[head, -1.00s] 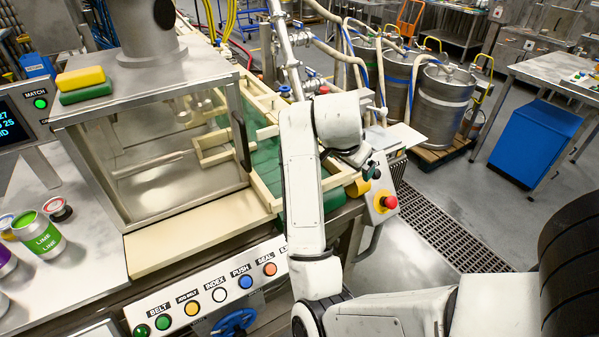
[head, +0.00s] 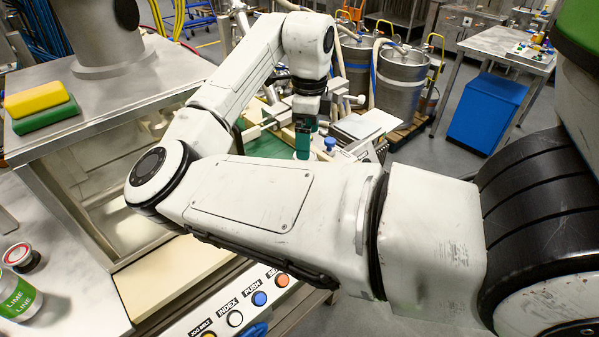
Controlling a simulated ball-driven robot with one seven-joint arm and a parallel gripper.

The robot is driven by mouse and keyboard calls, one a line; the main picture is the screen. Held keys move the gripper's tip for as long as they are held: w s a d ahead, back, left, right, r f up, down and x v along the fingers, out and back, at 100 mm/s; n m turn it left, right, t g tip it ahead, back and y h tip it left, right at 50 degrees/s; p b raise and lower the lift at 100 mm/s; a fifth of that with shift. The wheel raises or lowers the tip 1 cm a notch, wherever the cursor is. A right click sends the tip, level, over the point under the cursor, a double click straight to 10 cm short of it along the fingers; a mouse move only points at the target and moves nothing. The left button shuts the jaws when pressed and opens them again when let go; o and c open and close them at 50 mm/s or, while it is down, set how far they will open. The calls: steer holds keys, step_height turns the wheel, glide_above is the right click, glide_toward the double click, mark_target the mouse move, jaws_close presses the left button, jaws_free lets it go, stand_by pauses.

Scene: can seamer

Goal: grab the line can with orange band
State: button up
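I cannot make out a can with an orange band in the head view; much of the belt is hidden behind my arm. My gripper (head: 304,130) hangs down over the far right part of the machine. Something teal shows at its fingers, and I cannot tell whether this is part of the gripper, a held thing or the belt behind. Its fingertips are too small to read as open or shut. A can with a green LIME label (head: 20,298) stands at the lower left, cut by the picture edge, far from my gripper.
Yellow and green sponges (head: 40,105) lie on the glass-sided housing (head: 95,165). A button panel (head: 240,310) runs along the front. Kegs (head: 400,80) and a blue bin (head: 487,112) stand beyond.

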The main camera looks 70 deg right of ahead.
step_height(320, 180, down, 4)
steer(key=shift+w+a+f+p, duration=0.15)
steer(key=shift+f+p, duration=0.4)
steer(key=shift+f, duration=0.8)
steer(key=shift+w+a+f+p, duration=0.15)
steer(key=shift+f+p, duration=0.35)
steer(key=shift+f, duration=0.8)
steer(key=shift+d, duration=0.1)
steer(key=shift+c, duration=0.3)
steer(key=c, duration=1.3)
